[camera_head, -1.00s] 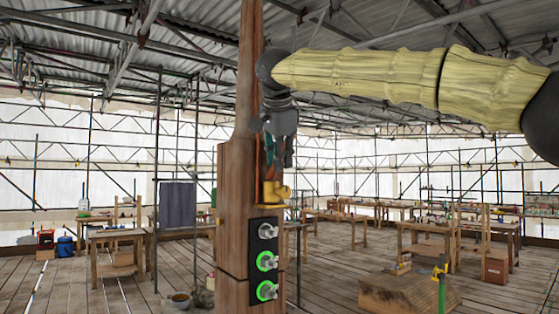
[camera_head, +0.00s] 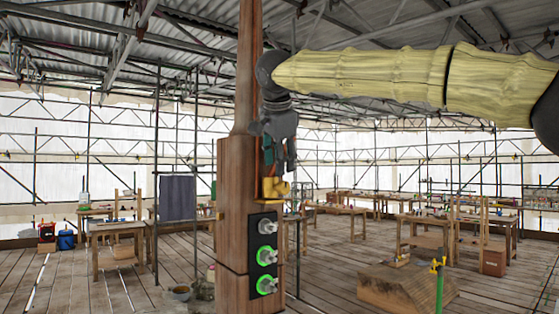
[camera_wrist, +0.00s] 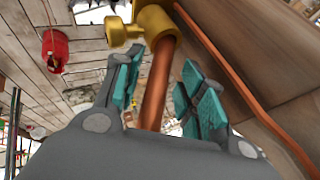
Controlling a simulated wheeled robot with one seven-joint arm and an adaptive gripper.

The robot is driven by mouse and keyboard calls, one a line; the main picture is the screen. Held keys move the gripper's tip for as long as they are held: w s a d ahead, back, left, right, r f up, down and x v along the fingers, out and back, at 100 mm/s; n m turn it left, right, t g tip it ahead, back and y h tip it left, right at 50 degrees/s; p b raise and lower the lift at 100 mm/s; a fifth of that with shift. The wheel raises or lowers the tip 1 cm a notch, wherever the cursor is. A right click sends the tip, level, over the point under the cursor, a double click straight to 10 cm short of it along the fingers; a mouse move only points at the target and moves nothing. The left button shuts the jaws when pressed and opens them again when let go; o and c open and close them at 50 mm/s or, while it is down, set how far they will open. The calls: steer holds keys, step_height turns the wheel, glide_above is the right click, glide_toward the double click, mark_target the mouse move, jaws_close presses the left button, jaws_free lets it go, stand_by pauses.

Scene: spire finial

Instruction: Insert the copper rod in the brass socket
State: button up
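The brass socket (camera_head: 272,189) is a yellow fitting with a side knob on the wooden post, above the black panel. In the wrist view the socket (camera_wrist: 155,22) is at the top. The copper rod (camera_wrist: 155,90) runs between my fingers, and its far end meets the socket's mouth and seems to be inside; the depth is hidden. My gripper (camera_wrist: 162,90) has its teal pads on both sides of the rod, with narrow gaps showing, so it looks open. In the head view my gripper (camera_head: 279,165) points down just above the socket.
The wooden post (camera_head: 232,210) stands close by and carries a black panel (camera_head: 265,255) with round fittings, two ringed in green. A thin copper strip (camera_wrist: 240,85) runs along the post beside my gripper. Workbenches (camera_head: 118,238) stand farther back. A wooden block (camera_head: 405,287) lies at right.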

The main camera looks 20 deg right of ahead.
steer(key=shift+f, duration=0.15)
steer(key=shift+s+a+r+b, duration=0.1)
steer(key=shift+s+r+b, duration=0.15)
steer(key=shift+b, duration=0.2)
steer(key=b+v, duration=0.3)
steer(key=v, duration=0.7)
steer(key=shift+d+r+b, duration=0.2)
steer(key=shift+d+b, duration=0.1)
steer(key=shift+d, duration=0.1)
steer(key=shift+w+f, duration=0.1)
